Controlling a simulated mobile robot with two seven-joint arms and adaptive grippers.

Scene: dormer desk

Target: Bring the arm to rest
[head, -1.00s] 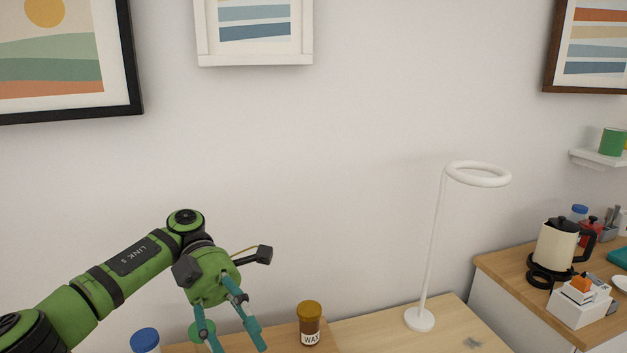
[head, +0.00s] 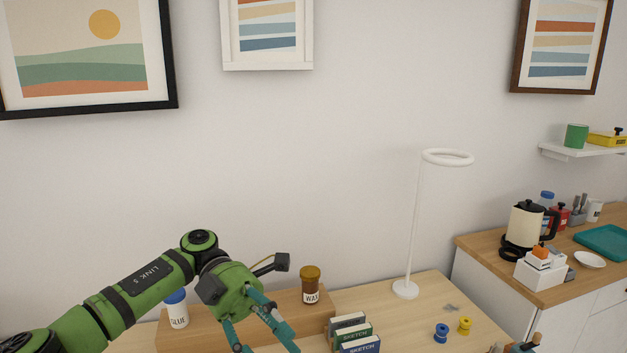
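My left arm comes in from the left in the head view, and its green gripper (head: 258,335) hangs over the front of the desk with its teal fingers pointing down. The fingers are spread apart with nothing visible between them; the tips run close to the lower edge of the picture.
A wooden riser (head: 285,309) carries a glue bottle (head: 178,310) and a brown wax jar (head: 311,286). Sketch boxes (head: 358,338), a white ring lamp (head: 405,288) and two spools (head: 441,333) stand on the desk. A side counter (head: 490,254) holds a kettle (head: 524,226).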

